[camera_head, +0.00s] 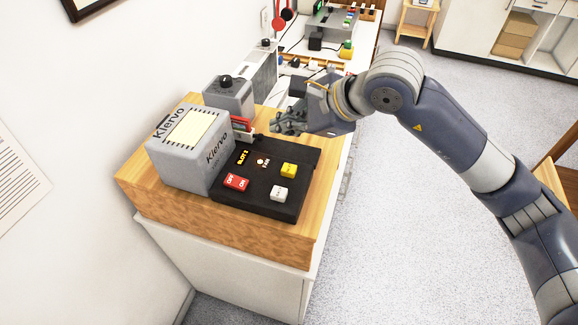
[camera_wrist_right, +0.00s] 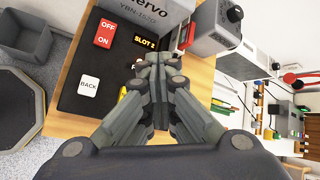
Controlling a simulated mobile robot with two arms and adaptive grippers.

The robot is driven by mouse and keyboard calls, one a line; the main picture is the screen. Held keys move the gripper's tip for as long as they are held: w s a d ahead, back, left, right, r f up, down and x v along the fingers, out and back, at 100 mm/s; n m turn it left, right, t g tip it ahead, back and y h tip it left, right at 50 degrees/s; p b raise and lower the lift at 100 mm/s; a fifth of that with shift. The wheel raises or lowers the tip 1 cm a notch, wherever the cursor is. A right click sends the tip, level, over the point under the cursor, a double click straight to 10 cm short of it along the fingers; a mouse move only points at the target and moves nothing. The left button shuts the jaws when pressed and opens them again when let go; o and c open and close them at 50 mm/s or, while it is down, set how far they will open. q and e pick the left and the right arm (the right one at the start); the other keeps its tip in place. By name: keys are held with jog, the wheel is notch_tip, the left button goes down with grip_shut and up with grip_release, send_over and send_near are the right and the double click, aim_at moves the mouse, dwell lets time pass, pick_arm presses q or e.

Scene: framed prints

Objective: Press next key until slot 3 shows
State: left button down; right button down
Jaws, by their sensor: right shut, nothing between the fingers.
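The grey Kiervo machine (camera_head: 190,150) stands on a wooden top, with a black key panel (camera_head: 262,205) in front. Its small display (camera_head: 243,157) reads SLOT 2 in the wrist view (camera_wrist_right: 145,42). A yellow key (camera_head: 289,170) sits on the panel, its label unreadable; the wrist view shows only a sliver of it beside my fingers. A white key (camera_head: 279,193) reads BACK in the wrist view (camera_wrist_right: 89,87). My right gripper (camera_head: 272,127) is shut and empty, above the panel's far edge, apart from the yellow key. My left gripper is out of view.
A red OFF/ON switch (camera_head: 236,182) is on the panel. A grey box with a black knob (camera_head: 230,95) stands behind the machine. A bench with several tools and devices (camera_head: 330,40) continues farther back. The floor (camera_head: 400,230) right of the counter is clear.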

jog(key=b, duration=0.5)
send_over(287, 171)
notch_tip(287, 171, down, 8)
jog(key=shift+f, duration=0.15)
jog(key=shift+f+b, duration=0.25)
jog(key=shift+b, duration=0.05)
dwell(1.0)
jog(key=shift+f+b, duration=0.35)
jog(key=shift+b, duration=0.4)
jog(key=shift+f+b, duration=0.9)
jog(key=shift+b, duration=0.1)
dwell(0.6)
jog(key=shift+r, duration=0.2)
jog(key=shift+r+p, duration=0.55)
jog(key=shift+r, duration=0.55)
